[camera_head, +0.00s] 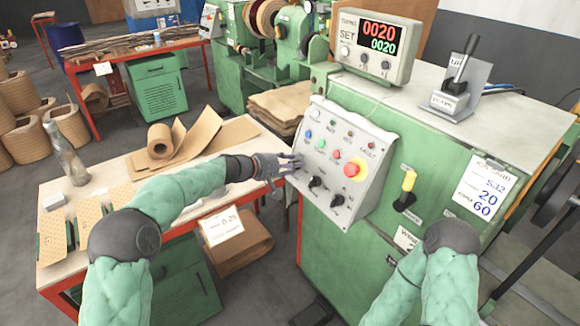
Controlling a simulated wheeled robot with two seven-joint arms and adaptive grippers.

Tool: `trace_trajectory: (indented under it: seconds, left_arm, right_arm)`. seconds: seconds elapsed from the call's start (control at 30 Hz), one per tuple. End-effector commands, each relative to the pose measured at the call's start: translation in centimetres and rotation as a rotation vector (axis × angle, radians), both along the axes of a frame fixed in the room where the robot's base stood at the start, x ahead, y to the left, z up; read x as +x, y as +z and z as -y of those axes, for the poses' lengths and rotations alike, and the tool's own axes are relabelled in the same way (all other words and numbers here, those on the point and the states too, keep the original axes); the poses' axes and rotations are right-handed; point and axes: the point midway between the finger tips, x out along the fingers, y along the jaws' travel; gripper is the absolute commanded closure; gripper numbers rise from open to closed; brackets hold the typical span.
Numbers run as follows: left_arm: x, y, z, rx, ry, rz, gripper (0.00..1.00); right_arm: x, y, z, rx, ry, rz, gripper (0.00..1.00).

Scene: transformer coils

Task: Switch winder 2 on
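The green winder (345,255) stands right of centre, with a sloped grey control panel (362,140) on its front. The panel carries small lamps and buttons, a red mushroom button (352,169) on a yellow base, and two black knobs (315,182). A counter box (374,47) on top shows 0020 in red and 0020 in green. My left gripper (292,166) is at the panel's left edge, fingers pointing at the panel; I cannot tell whether it touches. Its finger opening is too small to read. My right arm (425,275) enters at lower right; its gripper is not visible.
A work table (110,172) with brown paper sheets (190,140) and a bottle (66,152) lies on the left. A black-handled lever (462,65) stands on top. Another green machine (225,75) is behind.

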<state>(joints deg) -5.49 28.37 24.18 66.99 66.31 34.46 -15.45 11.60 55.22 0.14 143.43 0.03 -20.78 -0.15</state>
Motion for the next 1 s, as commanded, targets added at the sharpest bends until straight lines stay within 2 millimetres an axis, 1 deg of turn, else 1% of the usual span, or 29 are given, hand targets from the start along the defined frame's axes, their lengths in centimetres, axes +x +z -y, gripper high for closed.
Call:
trace_trajectory:
  seconds: [0.03,0.73,0.87,1.0]
  left_arm:
    - [0.1,0.6,-0.1,-0.003,0.002,0.008,0.57]
    - [0.0,-0.1,-0.2,0.000,0.002,-0.003,0.57]
    - [-0.5,0.2,-0.8,0.000,0.002,-0.004,0.57]
    - [-1.5,0.9,-2.2,0.001,0.004,-0.002,0.57]
  right_arm:
    - [0.0,0.0,0.0,0.000,0.000,0.000,0.48]
    - [0.0,0.0,0.0,0.000,0.000,0.000,0.48]
    - [0.0,0.0,0.0,0.000,0.000,0.000,0.48]
    - [0.0,0.0,0.0,0.000,0.000,0.000,0.48]
